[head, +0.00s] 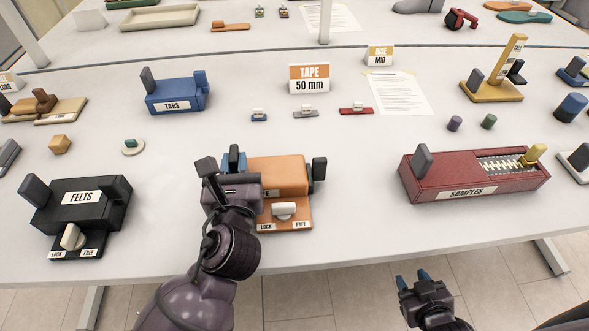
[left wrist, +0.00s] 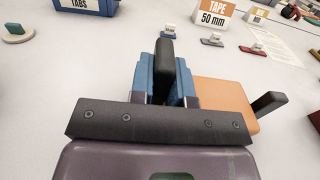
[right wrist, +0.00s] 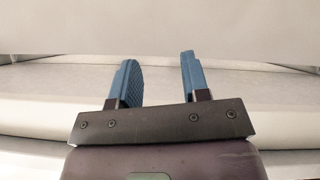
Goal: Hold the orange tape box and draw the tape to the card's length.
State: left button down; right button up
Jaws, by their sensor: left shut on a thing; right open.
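The orange tape box (head: 278,172) stands near the front edge of the table. A dark tab (head: 319,168) sticks up at its right side. A white lever (head: 284,210) sits on its front plate between the LOCK and FREE labels. My left gripper (head: 236,158) is shut on a dark upright grip (left wrist: 166,62) at the box's left end; the arm hides that part of the box in the head view. The card (head: 310,78) reads TAPE 50 mm and stands behind the box. My right gripper (head: 412,279) is open and empty, low in front of the table edge.
The black FELTS box (head: 84,208) is to the left and the red SAMPLES box (head: 474,178) to the right. The blue TABS box (head: 175,95) and several small clips lie behind. The table is clear between the orange and red boxes.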

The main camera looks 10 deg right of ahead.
jog(key=s+d+r+n+t+y, duration=0.1)
jog(key=s+d+r+n+t, duration=0.2)
jog(key=n, duration=0.9)
jog(key=s+d+r+n+t+y, duration=0.1)
jog(key=s+d+r+n, duration=0.3)
jog(key=n, duration=0.8)
notch_tip(320, 180, up, 27)
jog(key=n+g+y, duration=0.3)
jog(key=n+g, duration=1.2)
jog(key=n, duration=1.3)
send_over(321, 160)
jog(key=d, duration=0.4)
jog(key=x, duration=1.2)
jog(key=shift+s+d+f, duration=0.15)
